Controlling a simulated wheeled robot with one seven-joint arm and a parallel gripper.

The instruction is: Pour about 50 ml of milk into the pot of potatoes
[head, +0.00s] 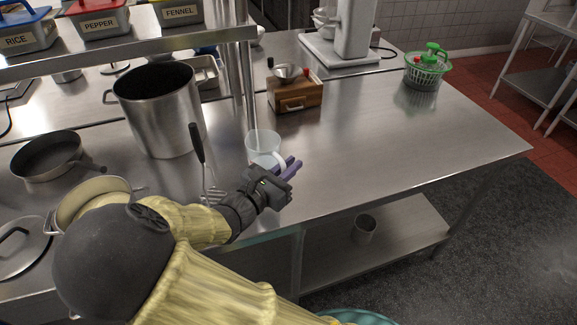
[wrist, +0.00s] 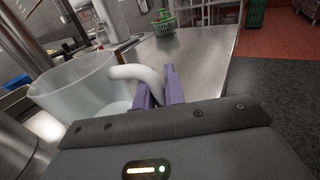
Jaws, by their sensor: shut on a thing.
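A clear jug (head: 263,145) with a white handle stands at the front part of the steel counter, or just above it; I cannot tell which. Milky white shows low in it. My gripper (head: 291,167), with purple fingers, is shut on the jug's handle (wrist: 146,78) from the right. In the wrist view the jug (wrist: 75,85) fills the left side, and the gripper (wrist: 160,88) has its fingers around the handle. A cream pot (head: 88,196) sits at the front left, partly hidden by my arm. Its contents do not show.
A frying pan (head: 47,157) and a lid (head: 20,243) lie left. A wooden box (head: 294,94) stands behind.

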